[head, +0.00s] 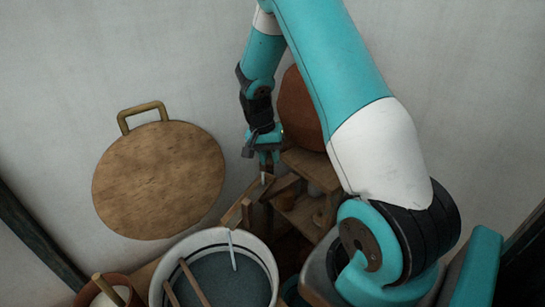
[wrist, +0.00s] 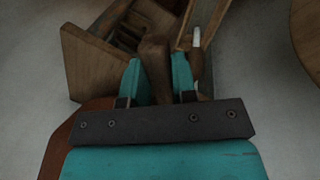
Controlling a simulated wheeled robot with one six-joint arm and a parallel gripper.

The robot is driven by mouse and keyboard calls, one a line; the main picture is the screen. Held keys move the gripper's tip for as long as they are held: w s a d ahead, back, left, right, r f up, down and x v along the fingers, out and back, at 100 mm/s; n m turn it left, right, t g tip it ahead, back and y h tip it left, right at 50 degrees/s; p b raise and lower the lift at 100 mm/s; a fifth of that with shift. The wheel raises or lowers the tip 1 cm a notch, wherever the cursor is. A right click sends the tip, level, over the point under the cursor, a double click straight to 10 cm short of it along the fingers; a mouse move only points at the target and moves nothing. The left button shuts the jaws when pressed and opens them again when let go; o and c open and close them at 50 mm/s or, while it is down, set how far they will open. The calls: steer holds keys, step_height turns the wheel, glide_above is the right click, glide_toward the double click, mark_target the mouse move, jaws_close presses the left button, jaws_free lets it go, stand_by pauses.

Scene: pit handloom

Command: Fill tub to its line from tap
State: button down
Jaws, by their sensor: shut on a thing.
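My gripper (head: 268,160) points down and is shut on a brown wooden handle, seen between its teal fingers in the wrist view (wrist: 155,65). The handle appears to belong to the tap, beside a wooden spout (head: 238,212). A thin pale stream (head: 233,250) runs from the spout's end down into the tub. The tub (head: 268,258) is round with a pale rim, at the bottom of the head view. Dark grey liquid (head: 222,275) lies in it, with pale inner wall showing above.
Two wooden sticks (head: 192,280) lie across the tub's left part. A brown pot (head: 118,285) with a stick stands at lower left. A round wooden lid (head: 160,180) hangs on the wall. A small wooden shelf (head: 305,213) and a large reddish-brown rounded thing (head: 298,105) are close beside my gripper.

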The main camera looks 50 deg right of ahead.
steer(key=shift+r, duration=0.1)
stand_by(0.3)
steer(key=c, duration=0.9)
jaws_free()
steer(key=w+r, duration=0.1)
steer(key=r, duration=0.4)
steer(key=w+a+r+b, duration=0.1)
steer(key=r, duration=0.5)
steer(key=w+r+b, duration=0.1)
steer(key=r, duration=0.5)
steer(key=shift+a, duration=0.4)
